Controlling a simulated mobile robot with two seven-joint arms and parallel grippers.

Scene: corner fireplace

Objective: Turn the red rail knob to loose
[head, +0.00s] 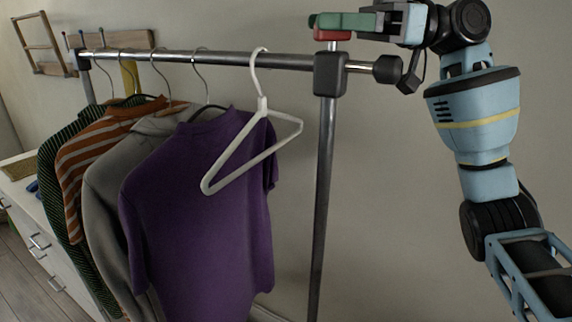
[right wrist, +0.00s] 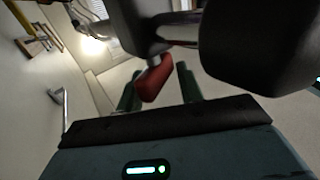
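The red rail knob (head: 333,35) sits on top of the black corner joint (head: 329,74) of the clothes rail, partly hidden behind a green finger of my right gripper (head: 322,21). In the right wrist view the red knob (right wrist: 155,80) hangs from the dark joint and lies between the two green fingers of my right gripper (right wrist: 158,88). A gap shows between the knob and the right-hand finger; the knob overlaps or nearly meets the left-hand finger, and I cannot tell whether they touch. The fingers are apart. My left gripper is not in view.
The metal rail (head: 230,58) carries a white hanger (head: 262,140) near the joint. A purple shirt (head: 205,210), a grey top and striped tops hang further left. A white drawer unit (head: 50,255) stands behind. The wall right of the post is bare.

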